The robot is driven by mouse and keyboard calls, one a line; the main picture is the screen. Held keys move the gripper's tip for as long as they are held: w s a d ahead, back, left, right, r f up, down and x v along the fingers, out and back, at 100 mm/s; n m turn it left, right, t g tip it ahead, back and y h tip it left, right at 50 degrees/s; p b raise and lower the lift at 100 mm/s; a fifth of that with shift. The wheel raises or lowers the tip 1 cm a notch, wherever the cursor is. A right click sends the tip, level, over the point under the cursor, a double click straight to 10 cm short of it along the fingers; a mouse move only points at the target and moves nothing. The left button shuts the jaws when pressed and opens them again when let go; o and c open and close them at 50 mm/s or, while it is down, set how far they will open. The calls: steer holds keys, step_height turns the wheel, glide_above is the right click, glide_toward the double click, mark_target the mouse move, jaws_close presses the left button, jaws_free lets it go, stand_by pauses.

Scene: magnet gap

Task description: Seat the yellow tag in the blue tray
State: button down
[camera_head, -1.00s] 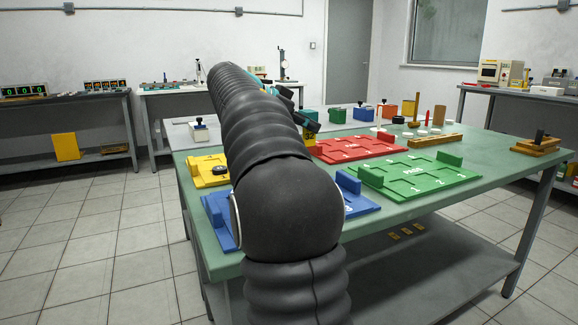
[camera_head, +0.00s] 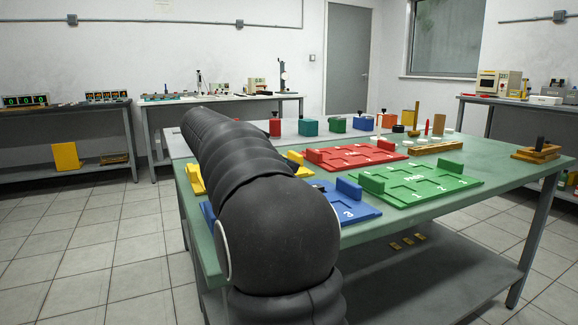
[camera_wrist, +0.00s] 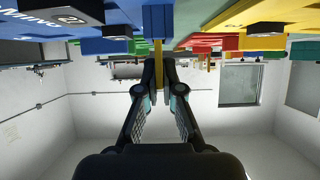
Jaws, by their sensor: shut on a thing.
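The blue tray (camera_head: 352,207) lies on the near edge of the green table, partly hidden behind my arm in the head view. A raised blue block stands at its back right. My gripper (camera_wrist: 158,68) is hidden in the head view. The wrist view is upside down and shows the fingers shut on the thin yellow tag (camera_wrist: 158,76). The tag's far end is in line with a blue block (camera_wrist: 158,20). I cannot tell whether they touch. Blue tray surface with white lettering (camera_wrist: 24,32) fills the upper left of the wrist view.
A red tray (camera_head: 338,160) and a green tray (camera_head: 430,184) lie right of the blue one. A yellow tray (camera_head: 196,184) shows left of my arm. Coloured blocks and a wooden rack (camera_head: 436,147) stand farther back. Dark parts sit on the trays near my gripper.

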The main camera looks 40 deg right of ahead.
steer(key=shift+f, duration=0.15)
steer(key=c, duration=1.3)
jaws_free()
steer(key=shift+r, duration=0.3)
steer(key=p+v, duration=0.1)
steer(key=v, duration=1.1)
steer(key=shift+f+p, duration=0.2)
steer(key=shift+p, duration=0.1)
